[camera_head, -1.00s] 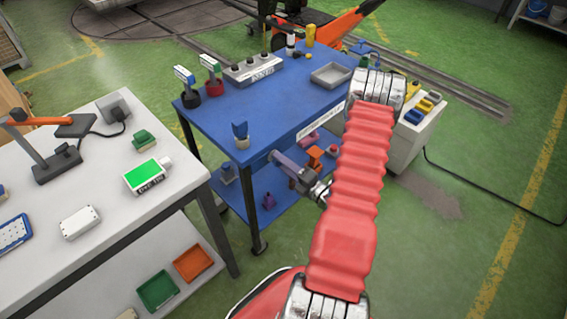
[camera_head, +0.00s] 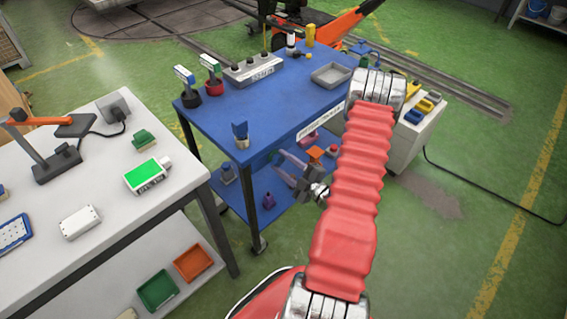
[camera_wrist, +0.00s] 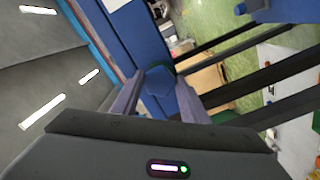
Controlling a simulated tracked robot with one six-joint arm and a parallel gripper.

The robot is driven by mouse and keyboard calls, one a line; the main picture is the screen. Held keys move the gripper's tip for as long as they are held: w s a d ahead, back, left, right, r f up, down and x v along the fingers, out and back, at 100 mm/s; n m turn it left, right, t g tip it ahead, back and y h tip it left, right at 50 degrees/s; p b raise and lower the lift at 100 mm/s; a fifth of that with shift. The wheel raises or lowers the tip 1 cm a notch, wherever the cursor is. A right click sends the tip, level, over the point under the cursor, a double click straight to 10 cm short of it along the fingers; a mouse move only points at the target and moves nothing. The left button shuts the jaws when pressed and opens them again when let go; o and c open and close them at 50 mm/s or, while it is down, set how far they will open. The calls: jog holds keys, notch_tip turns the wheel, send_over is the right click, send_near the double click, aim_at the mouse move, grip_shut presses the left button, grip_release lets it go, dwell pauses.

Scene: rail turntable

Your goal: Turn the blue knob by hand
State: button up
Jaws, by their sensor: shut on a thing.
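The blue knob (camera_wrist: 158,84) shows in the wrist view between the two purple-grey fingers of my gripper (camera_wrist: 164,78). One finger lies along each side of it, and the gripper is shut on it. In the head view my gripper (camera_head: 281,162) is at the front side of the blue cart, below its top edge. Only a small blue part of the knob (camera_head: 275,157) shows there, at the fingertips. My red-sleeved arm covers the right end of the cart.
The blue cart top (camera_head: 225,120) carries a grey switch box (camera_head: 253,72) and a grey tray (camera_head: 331,75). Its lower shelf holds small parts. A white bench (camera_head: 105,190) stands at the left.

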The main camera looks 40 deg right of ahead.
jog(key=shift+a+f+m, duration=0.1)
jog(key=shift+f+m, duration=0.05)
jog(key=shift+m, duration=0.35)
jog(key=o, duration=1)
jog(key=shift+s+d, duration=0.15)
jog(key=shift+s, duration=3.35)
jog(key=shift+s+d, duration=0.1)
jog(key=shift+s, duration=3.35)
